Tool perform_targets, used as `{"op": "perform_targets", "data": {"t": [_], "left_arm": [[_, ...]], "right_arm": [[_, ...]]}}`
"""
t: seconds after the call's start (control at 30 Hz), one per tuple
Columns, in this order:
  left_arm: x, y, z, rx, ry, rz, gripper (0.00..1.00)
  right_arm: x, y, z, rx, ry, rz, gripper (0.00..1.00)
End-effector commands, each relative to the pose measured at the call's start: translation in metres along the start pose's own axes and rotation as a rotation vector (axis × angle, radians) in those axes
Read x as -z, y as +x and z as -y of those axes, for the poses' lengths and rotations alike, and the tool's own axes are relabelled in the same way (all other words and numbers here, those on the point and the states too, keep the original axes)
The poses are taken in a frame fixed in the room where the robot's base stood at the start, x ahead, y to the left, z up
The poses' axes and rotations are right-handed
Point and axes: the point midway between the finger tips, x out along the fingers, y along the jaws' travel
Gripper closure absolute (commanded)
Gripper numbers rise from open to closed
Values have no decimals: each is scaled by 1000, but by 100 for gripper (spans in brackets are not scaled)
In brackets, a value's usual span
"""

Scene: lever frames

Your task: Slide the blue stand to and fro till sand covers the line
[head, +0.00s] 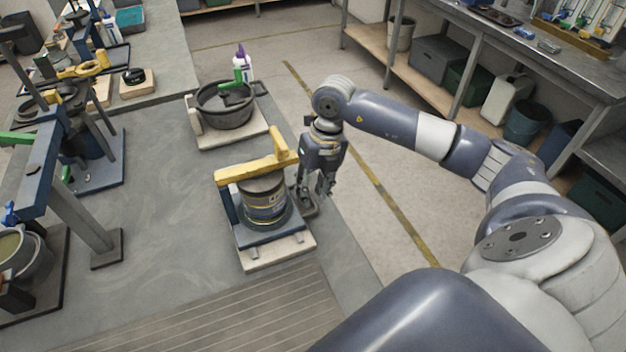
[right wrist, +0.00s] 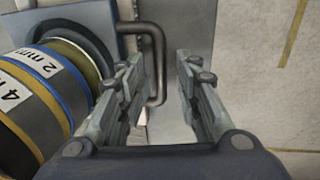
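The blue stand (head: 243,240) sits on a pale board on the grey bench in the head view, with a yellow lever bar (head: 250,171) across its top. It carries a round stack of sieves (head: 265,205) with dark, yellow and blue bands. In the right wrist view the stack (right wrist: 45,95) shows at left, labelled 4 mm and 2 mm. A dark bent handle (right wrist: 158,60) comes off the stand and appears in the gap between my right fingertips. My right gripper (head: 324,188) is open at the stand's right side; contact is unclear. No line or sand is distinguishable here. My left gripper is not visible.
A black pan (head: 224,112) on a board stands behind the stand, a white bottle with purple cap (head: 243,64) beyond it. A blue lever frame (head: 75,190) and a pot (head: 22,250) stand at left. Ribbed matting (head: 240,320) lies in front.

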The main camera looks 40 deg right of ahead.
Motion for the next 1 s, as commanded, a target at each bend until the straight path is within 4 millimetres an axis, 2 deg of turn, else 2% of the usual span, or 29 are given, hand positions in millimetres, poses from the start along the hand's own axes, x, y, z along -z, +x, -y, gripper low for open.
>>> {"op": "perform_targets", "data": {"t": [0.13,0.23,0.5,0.7,1.0], "left_arm": [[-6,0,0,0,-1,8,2],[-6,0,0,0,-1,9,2],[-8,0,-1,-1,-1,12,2],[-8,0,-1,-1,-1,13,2],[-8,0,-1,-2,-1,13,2]], "right_arm": [[-2,-7,0,0,0,5,69],[-3,-21,0,-2,0,8,69],[-3,-78,0,-1,0,5,69],[-2,-109,0,0,0,1,69],[-1,-120,0,1,1,-2,69]]}}
